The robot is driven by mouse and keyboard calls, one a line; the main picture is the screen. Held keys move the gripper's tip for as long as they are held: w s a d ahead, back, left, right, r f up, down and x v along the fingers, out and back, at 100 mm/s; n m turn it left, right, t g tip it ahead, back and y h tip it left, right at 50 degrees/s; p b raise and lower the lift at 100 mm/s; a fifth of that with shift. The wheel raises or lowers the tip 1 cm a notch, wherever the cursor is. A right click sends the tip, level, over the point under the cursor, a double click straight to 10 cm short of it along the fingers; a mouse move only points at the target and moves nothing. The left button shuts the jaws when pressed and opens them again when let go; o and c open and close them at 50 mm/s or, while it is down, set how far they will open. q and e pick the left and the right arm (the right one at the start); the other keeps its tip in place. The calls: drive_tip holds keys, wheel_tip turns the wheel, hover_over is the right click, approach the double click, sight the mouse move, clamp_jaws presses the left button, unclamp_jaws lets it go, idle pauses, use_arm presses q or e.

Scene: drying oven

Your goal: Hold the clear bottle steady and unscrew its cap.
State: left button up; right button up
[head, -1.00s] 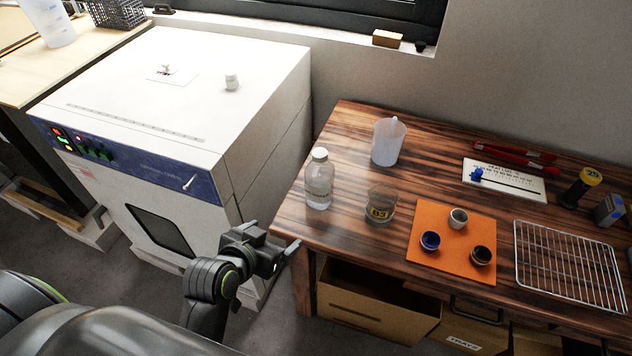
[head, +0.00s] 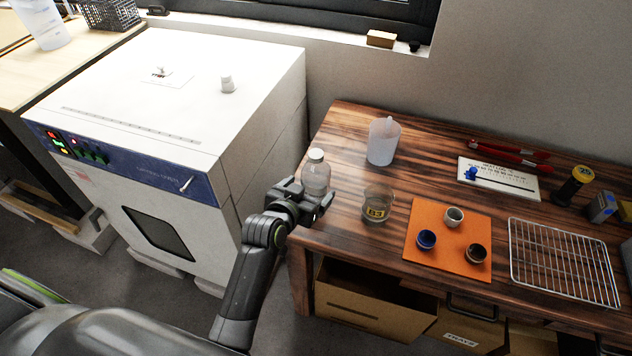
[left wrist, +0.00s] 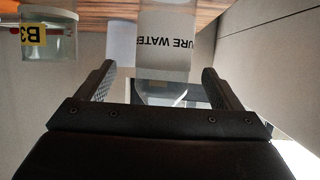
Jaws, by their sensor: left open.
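The clear bottle (head: 316,174) stands upright near the left edge of the wooden table, with its white cap (head: 316,155) on. My left gripper (head: 309,196) is open at the bottle's lower part, with its fingers to either side of it in the head view. In the left wrist view the bottle (left wrist: 166,50), with a "PURE WATER" label, shows between and beyond the open fingers (left wrist: 160,85). I cannot tell whether a finger touches it. My right gripper is not in view.
A glass beaker (head: 377,205) with a yellow label stands right of the bottle, and a white plastic jug (head: 383,141) behind it. An orange mat (head: 424,243) with small cups and a wire rack (head: 563,262) lie further right. The white oven (head: 190,100) stands left.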

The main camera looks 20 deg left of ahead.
sight(317, 150)
use_arm(q)
drive_tip(key=shift+a+x, duration=0.1)
drive_tip(key=shift+x, duration=1.4)
drive_tip(key=shift+a+x, duration=0.15)
drive_tip(key=shift+x, duration=1.4)
drive_tip(key=shift+f, duration=0.1)
drive_tip(key=c, duration=1.2)
drive_tip(key=shift+o, duration=0.2)
wheel_tip(317, 150, up, 10)
drive_tip(key=shift+r+p, duration=0.1)
drive_tip(key=shift+p, duration=0.3)
drive_tip(key=o, duration=0.3)
drive_tip(key=c, duration=0.6)
